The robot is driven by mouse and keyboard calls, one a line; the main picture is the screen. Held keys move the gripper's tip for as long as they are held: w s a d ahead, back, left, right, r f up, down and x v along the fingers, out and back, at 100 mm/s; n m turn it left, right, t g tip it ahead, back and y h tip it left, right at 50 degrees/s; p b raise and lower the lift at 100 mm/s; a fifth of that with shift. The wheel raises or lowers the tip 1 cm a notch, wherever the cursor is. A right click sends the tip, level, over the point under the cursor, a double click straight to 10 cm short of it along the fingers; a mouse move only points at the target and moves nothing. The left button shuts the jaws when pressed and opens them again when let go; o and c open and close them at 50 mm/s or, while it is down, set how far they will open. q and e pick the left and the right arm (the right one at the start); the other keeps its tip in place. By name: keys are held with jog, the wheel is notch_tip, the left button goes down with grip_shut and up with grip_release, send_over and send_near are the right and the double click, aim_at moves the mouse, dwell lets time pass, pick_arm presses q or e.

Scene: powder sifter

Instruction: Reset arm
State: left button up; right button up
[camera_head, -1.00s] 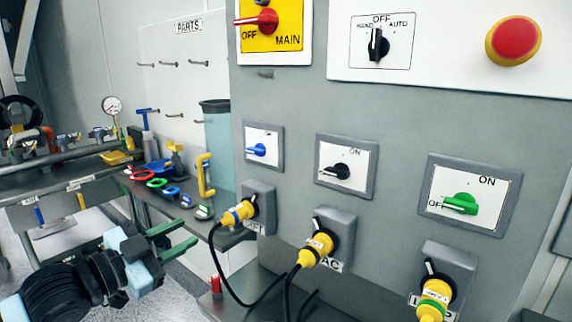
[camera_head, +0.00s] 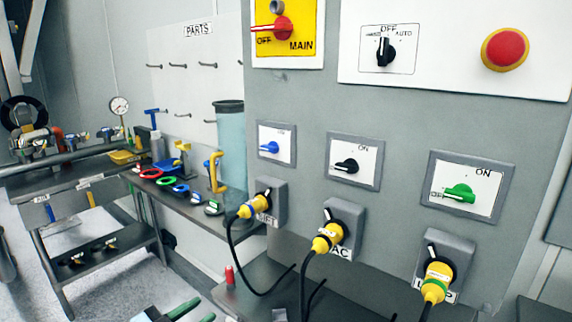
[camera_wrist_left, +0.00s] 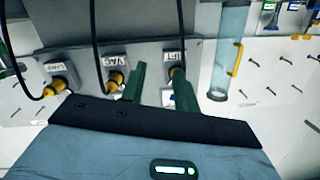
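My left gripper (camera_head: 202,310) shows only at the bottom edge of the head view, with its green fingertips in front of and below the panel. In the left wrist view its two green fingers (camera_wrist_left: 158,70) stand apart with nothing between them, so it is open and empty. The grey control panel (camera_head: 300,105) carries a blue switch (camera_head: 270,147), a black switch (camera_head: 347,166) and a green switch (camera_head: 460,193). Yellow plugs with black cables sit in the sockets below: a left plug (camera_head: 254,206), a middle plug (camera_head: 328,237) and a right plug (camera_head: 437,283). My right gripper is not in view.
A shelf (camera_head: 200,218) with coloured rings and clamps stands left of the panel, beside a clear blue cylinder (camera_head: 230,140). A low bench (camera_head: 70,268) stands at left. Cables hang in front of the panel. The floor (camera_head: 150,285) between bench and shelf looks clear.

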pick_arm(q)
jog(key=s+a+f+n+g+y, duration=0.1)
jog(key=s+f+n+g+y, duration=0.1)
jog(key=s+f, duration=1.2)
jog(key=s+a+f+n+g+y+p, duration=0.1)
jog(key=s+f+n+y, duration=0.4)
jog(key=s+f, duration=1)
jog(key=s+a+n+g, duration=0.1)
jog(key=s+g, duration=0.1)
jog(key=s, duration=0.1)
jog(key=shift+s+f, duration=0.25)
jog(key=shift+s, duration=0.1)
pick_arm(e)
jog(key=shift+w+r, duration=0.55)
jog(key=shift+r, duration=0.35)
pick_arm(q)
jog(key=shift+d, duration=0.1)
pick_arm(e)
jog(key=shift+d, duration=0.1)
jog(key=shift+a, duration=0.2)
